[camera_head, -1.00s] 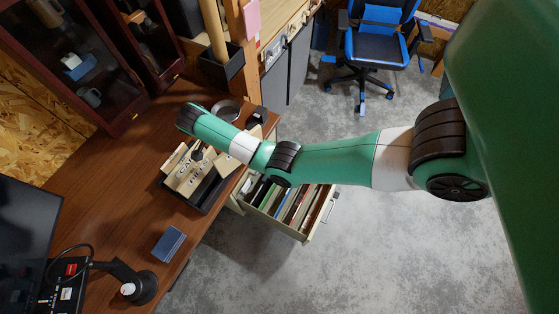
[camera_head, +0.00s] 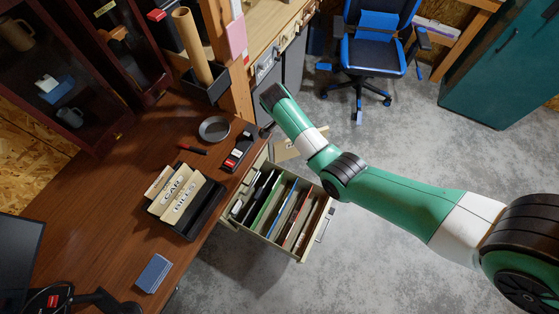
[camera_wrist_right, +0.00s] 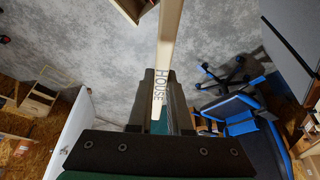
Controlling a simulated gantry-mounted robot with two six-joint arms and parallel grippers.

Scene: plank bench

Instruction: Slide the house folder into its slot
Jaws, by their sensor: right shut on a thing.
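The house folder (camera_wrist_right: 168,60) is beige, and its HOUSE label faces the right wrist camera. My right gripper (camera_wrist_right: 158,100) is shut on it, with a dark finger on each side. In the head view part of a beige folder (camera_head: 287,150) shows beyond the open drawer, below my right forearm, which hides the gripper there. The cream drawer (camera_head: 262,245) stands open at the desk's edge and holds several upright dividers or folders with gaps between them. I cannot tell which gap is the house slot. My left gripper is out of view.
A black file holder (camera_head: 208,215) on the brown desk (camera_head: 110,215) holds the CAR and BILLS folders (camera_head: 180,195). A stapler-like black item (camera_head: 240,150), a red marker (camera_head: 192,149), a round dish (camera_head: 214,128) and a blue box (camera_head: 153,273) lie around it. The floor right of the drawer is clear.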

